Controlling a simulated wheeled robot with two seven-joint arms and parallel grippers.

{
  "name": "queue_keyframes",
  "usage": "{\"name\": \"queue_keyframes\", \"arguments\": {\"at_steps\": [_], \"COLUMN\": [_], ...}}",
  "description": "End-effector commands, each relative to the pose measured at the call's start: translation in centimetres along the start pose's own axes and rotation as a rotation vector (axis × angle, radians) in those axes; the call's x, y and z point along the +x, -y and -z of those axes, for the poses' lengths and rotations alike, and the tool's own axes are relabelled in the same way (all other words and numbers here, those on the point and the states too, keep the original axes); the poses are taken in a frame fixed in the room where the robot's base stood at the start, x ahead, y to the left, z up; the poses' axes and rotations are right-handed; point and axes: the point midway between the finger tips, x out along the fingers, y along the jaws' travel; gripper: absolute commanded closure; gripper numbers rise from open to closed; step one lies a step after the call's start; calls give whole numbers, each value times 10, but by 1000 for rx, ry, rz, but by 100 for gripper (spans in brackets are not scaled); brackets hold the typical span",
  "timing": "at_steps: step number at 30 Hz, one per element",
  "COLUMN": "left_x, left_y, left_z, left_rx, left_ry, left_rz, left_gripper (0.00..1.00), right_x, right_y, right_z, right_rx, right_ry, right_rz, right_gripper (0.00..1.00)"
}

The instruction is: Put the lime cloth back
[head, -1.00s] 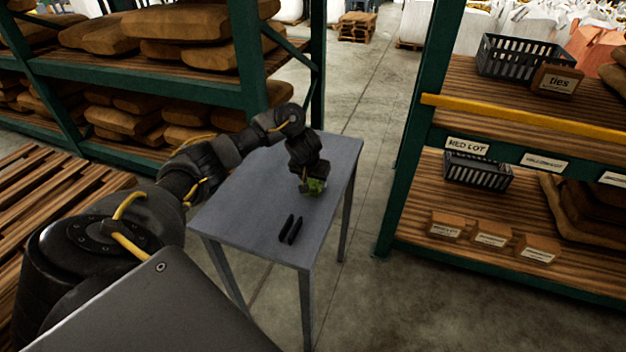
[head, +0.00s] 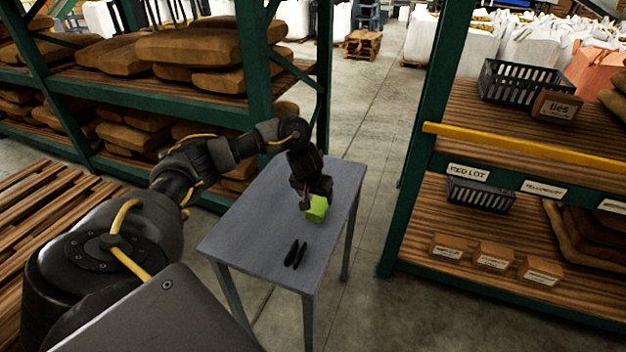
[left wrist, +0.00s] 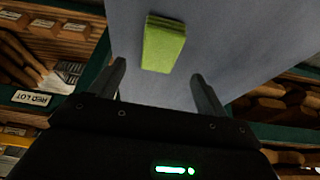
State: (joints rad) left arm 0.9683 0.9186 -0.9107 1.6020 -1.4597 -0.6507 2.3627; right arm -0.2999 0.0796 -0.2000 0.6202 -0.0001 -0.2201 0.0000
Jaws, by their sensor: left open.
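The lime cloth (head: 317,208) is a folded bright green block on the grey table (head: 262,225). In the left wrist view the cloth (left wrist: 163,45) lies on the table top beyond my fingertips. My left gripper (head: 306,204) is at the cloth in the head view and hides part of it. In the left wrist view my left gripper (left wrist: 158,70) is open, with its two fingers wide apart and nothing between them. Whether the fingers touch the table cannot be told. My right gripper is not in view.
A shelf rack (head: 470,215) at right holds a black crate (head: 480,194), small boxes (head: 494,257) and a box marked ties (head: 556,106). Sack racks stand behind at left (head: 205,48). Floor between is clear.

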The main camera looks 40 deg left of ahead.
Motion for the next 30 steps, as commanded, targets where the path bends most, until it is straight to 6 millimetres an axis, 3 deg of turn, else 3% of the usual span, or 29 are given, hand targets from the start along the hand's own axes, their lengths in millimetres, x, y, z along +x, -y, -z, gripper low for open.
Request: {"name": "queue_keyframes", "arguments": {"at_steps": [1, 3, 9, 30], "left_x": [-17, -28, -45, -46], "left_y": [0, 1, 0, -3], "left_z": [4, 3, 1, -2], "left_rx": [4, 3, 0, 9], "left_ry": [-3, -3, 0, 0], "left_rz": [0, 1, 1, -6], "left_gripper": [24, 24, 24, 24], "right_x": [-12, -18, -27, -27], "right_y": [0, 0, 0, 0], "right_z": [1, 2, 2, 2], "right_rx": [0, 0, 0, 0], "right_ry": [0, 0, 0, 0], "right_rz": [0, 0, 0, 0], "right_gripper": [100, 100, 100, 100]}}
